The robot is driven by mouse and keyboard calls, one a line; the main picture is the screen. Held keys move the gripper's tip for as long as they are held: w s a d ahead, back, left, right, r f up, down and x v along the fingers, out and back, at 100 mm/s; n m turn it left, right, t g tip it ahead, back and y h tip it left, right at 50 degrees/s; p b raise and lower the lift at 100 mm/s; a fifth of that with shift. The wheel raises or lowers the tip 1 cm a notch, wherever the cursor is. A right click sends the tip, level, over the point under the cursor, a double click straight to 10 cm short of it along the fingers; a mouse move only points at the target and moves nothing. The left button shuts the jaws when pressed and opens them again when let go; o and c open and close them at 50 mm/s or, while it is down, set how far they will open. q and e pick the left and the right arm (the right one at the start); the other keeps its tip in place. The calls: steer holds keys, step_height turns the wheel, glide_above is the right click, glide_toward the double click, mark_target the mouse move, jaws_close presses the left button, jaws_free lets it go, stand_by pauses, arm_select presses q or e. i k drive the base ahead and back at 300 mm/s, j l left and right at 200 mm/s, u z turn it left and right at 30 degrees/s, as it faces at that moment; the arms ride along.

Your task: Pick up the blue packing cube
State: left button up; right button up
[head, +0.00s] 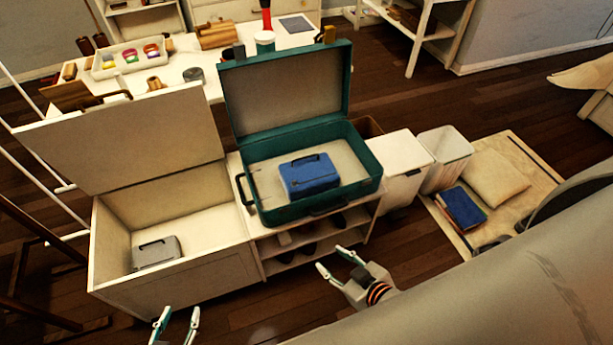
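The blue packing cube (310,177) has a dark handle on top and lies inside the open teal suitcase (269,216), towards the right of its lower half. The suitcase stands on a low white shelf unit with its lid raised at the back. My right gripper (335,262) is open and empty, in front of the shelf and below the suitcase's front edge. My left gripper (178,318) is open and empty at the bottom edge of the view, in front of the white chest. Both grippers are apart from the cube.
A white chest (180,278) with its lid up holds a grey packing cube (157,252). White bins (402,160) stand right of the suitcase. A cluttered white table (205,62) is behind. A mat with a cushion (497,178) and blue folded item (460,208) lies at right.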

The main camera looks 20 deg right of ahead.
mark_target(314, 174)
steer(key=i+l, duration=0.15)
steer(key=l, duration=0.2)
steer(key=i+l, duration=0.15)
steer(key=l, duration=0.15)
steer(key=i+l, duration=0.15)
steer(key=l, duration=0.2)
steer(key=i+l, duration=0.1)
steer(key=l, duration=0.25)
